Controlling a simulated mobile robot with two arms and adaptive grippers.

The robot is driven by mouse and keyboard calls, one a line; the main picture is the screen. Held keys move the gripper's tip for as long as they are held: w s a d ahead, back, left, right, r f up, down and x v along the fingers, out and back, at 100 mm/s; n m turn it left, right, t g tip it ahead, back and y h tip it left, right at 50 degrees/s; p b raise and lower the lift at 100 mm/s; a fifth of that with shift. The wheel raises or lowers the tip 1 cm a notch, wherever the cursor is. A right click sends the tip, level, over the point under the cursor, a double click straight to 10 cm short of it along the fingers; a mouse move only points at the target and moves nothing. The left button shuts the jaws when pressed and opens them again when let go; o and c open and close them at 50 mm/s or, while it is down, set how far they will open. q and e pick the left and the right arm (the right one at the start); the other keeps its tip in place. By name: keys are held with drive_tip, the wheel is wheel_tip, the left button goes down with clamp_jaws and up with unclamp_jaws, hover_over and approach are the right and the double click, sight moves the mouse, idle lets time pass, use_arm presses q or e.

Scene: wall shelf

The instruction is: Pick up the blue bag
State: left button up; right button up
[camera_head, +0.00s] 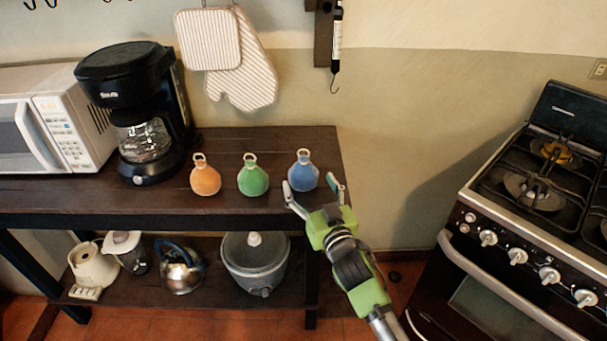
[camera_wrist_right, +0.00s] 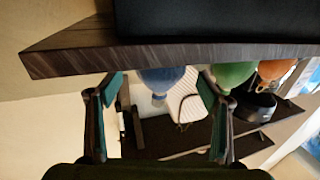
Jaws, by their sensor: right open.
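The blue bag (camera_head: 303,172) stands upright on the dark wooden shelf top, near its right end, with a ring-shaped loop on top. A green bag (camera_head: 252,177) and an orange bag (camera_head: 205,177) stand in a row to its left. My right gripper (camera_head: 314,190) is open and empty at the shelf's front right, close in front of the blue bag. In the right wrist view the blue bag (camera_wrist_right: 161,80) shows upside down between the open fingers (camera_wrist_right: 153,92), beyond them. I cannot tell whether a finger touches it. My left gripper is not in view.
A black coffee maker (camera_head: 145,110) and a white microwave (camera_head: 60,125) stand to the left on the shelf top (camera_head: 320,145). Oven mitts (camera_head: 240,60) hang on the wall behind. A stove (camera_head: 530,200) stands at the right. The lower shelf holds a kettle (camera_head: 180,268) and a pot (camera_head: 255,262).

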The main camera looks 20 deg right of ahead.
sight(307, 176)
drive_tip(key=shift+w+a, duration=0.1)
drive_tip(key=shift+w, duration=2.3)
drive_tip(key=c, duration=1.5)
drive_tip(key=shift+r, duration=0.1)
drive_tip(key=shift+r, duration=0.1)
drive_tip(key=shift+r, duration=0.65)
drive_tip(key=s+a+r, duration=0.9)
drive_tip(key=s+r, duration=0.1)
drive_tip(key=r, duration=0.1)
drive_tip(key=shift+a+r, duration=0.25)
drive_tip(key=shift+a, duration=0.15)
